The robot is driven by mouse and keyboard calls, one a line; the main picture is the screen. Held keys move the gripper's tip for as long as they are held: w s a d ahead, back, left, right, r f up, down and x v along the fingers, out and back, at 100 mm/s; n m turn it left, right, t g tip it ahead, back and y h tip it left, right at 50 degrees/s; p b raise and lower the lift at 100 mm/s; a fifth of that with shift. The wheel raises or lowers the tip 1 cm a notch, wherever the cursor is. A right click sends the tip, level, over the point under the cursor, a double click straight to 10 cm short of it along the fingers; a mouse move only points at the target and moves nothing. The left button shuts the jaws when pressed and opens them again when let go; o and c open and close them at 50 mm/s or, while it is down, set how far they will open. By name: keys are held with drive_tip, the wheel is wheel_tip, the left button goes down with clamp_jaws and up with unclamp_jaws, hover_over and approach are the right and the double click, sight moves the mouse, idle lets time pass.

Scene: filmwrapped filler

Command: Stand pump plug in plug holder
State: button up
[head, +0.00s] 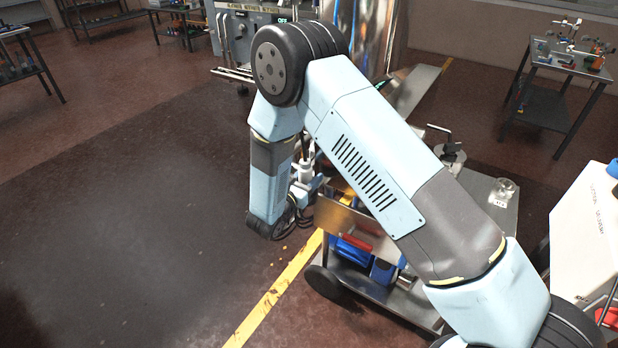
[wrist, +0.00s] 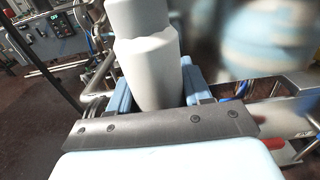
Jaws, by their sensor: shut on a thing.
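A white stepped cylinder, which looks like the pump plug (wrist: 148,70), stands roughly upright between the light blue fingers of my gripper (wrist: 158,92) in the wrist view. My gripper is shut on it. In the head view the white plug (head: 305,172) shows small beside my gripper (head: 303,190), at the left end of the metal cart. My own arm crosses in front and hides much of the cart top. I cannot make out the plug holder for certain in either view.
The metal cart (head: 507,222) carries a glass jar (head: 503,192) and a metal fitting (head: 450,152) on its top, with blue items below. A steel machine (head: 262,22) stands behind. A white box (head: 588,232) is at the right. The floor at left is clear.

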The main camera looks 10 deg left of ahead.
drive_tip(key=shift+s+f, duration=0.1)
drive_tip(key=shift+f, duration=0.15)
idle(0.4)
drive_tip(key=o, duration=1.3)
drive_tip(key=shift+f, duration=0.1)
drive_tip(key=v, duration=1.3)
drive_tip(key=shift+s+a, duration=0.15)
drive_tip(key=shift+s, duration=0.25)
